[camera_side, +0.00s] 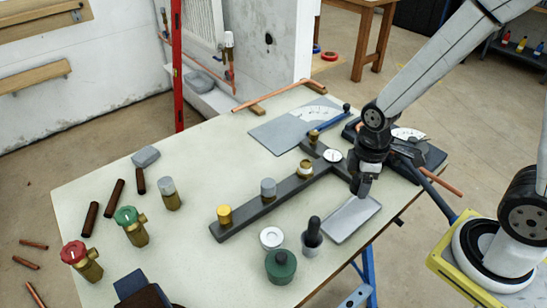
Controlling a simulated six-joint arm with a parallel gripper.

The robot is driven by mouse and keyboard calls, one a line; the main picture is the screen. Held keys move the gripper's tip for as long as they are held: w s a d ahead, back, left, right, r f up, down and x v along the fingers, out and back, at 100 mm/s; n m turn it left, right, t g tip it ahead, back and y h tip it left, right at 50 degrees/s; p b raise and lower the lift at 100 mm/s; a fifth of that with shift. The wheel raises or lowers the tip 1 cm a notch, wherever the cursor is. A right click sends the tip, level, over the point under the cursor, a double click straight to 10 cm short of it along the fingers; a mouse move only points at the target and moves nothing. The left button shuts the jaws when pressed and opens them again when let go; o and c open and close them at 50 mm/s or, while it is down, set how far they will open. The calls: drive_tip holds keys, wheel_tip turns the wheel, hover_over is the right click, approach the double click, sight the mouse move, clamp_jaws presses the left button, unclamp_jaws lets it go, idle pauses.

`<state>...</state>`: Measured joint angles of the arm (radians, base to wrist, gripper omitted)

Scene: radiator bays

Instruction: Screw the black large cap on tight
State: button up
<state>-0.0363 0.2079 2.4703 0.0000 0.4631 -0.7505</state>
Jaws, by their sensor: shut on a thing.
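My gripper (364,188) points straight down at the right of the table, at the near end of the short cross arm of a dark grey manifold bar (245,222). It is shut on a dark piece that I take for the black large cap; the fingers hide most of it. I cannot tell from this side how the cap sits on its thread. Along the bar stand a yellow cap (224,213), a grey cap (268,187) and a brass fitting with a white top (305,168). A white round piece (332,156) is near the crossing.
A grey flat tray (352,218) lies just in front of my gripper. Red-handled (82,260) and green-handled (131,226) valves stand at left.

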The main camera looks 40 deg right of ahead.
wheel_tip(320, 180, up, 2)
hover_over(306, 162)
drive_tip(key=shift+r, duration=0.15)
idle(0.6)
drive_tip(key=shift+f, duration=2.25)
drive_tip(key=shift+f, duration=1.1)
idle(0.6)
drive_tip(key=o, duration=1.3)
drive_tip(key=shift+r, duration=0.1)
drive_tip(key=shift+r, duration=3.8)
